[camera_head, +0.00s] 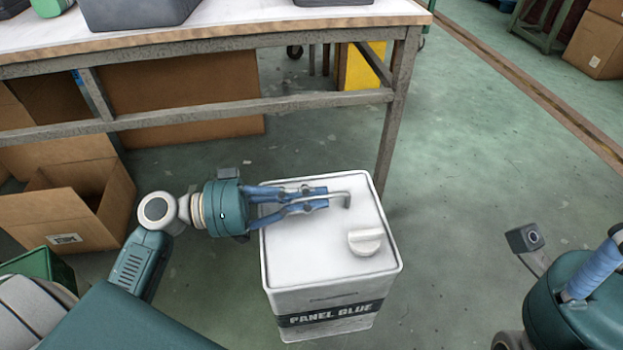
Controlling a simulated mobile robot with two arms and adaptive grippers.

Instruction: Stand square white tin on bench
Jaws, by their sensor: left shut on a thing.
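The square white tin (300,262) stands upright in front of the bench, low beside its right front leg. It has a dark band reading "PANEL GLUE", a round white cap and a bent metal handle on top. I cannot tell for sure whether its base touches the floor. My left gripper (318,201) reaches in from the left over the lid, its blue fingers shut on the handle. The bench (237,31) has a pale top with a wooden edge and a grey metal frame. My right arm shows at the lower right; its fingertips are out of view.
Grey bins (138,12) stand on the bench top, with a green object (50,7) at the far left. Open cardboard boxes (72,208) and a green crate (40,268) are at the left. The green floor (480,130) is clear at the right.

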